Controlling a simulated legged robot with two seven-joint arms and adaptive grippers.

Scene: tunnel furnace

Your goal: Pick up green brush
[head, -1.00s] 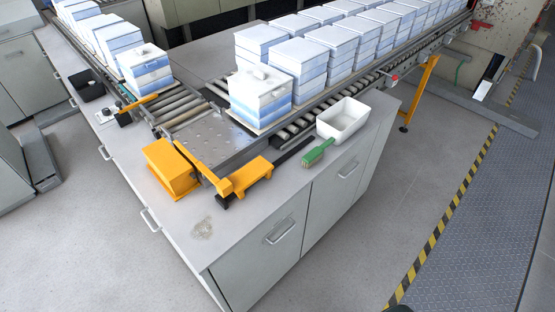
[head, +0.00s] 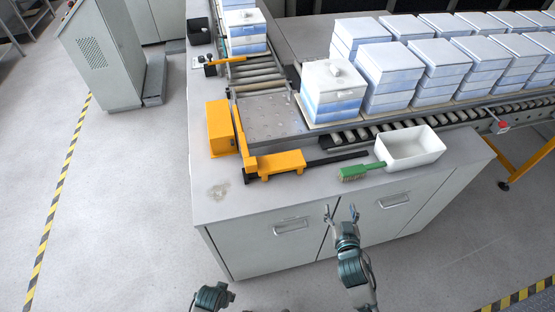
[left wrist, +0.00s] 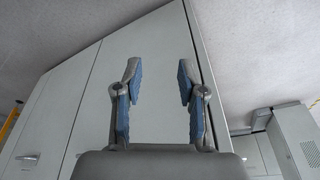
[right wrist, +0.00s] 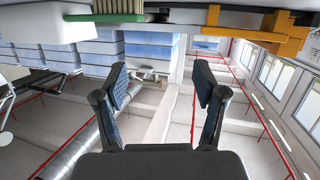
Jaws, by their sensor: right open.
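The green brush (head: 360,171) lies on the grey counter in the head view, its bristled end to the left and its handle against the white tray (head: 411,148). My right gripper (head: 340,209) is open and empty in front of the counter's front edge, below the brush in the picture. In the right wrist view the open fingers (right wrist: 160,75) have nothing between them, and the brush (right wrist: 118,15) shows at the top edge. My left gripper (left wrist: 159,75) is open and empty in the left wrist view, facing the cabinet doors. In the head view only part of my left arm shows at the bottom.
An orange stop fixture (head: 277,164) and an orange block (head: 219,128) stand left of the brush. Blue-and-white stacks (head: 333,91) stand on and beside the roller conveyor (head: 470,114) behind. The counter's front left corner is bare except for a stain (head: 219,190).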

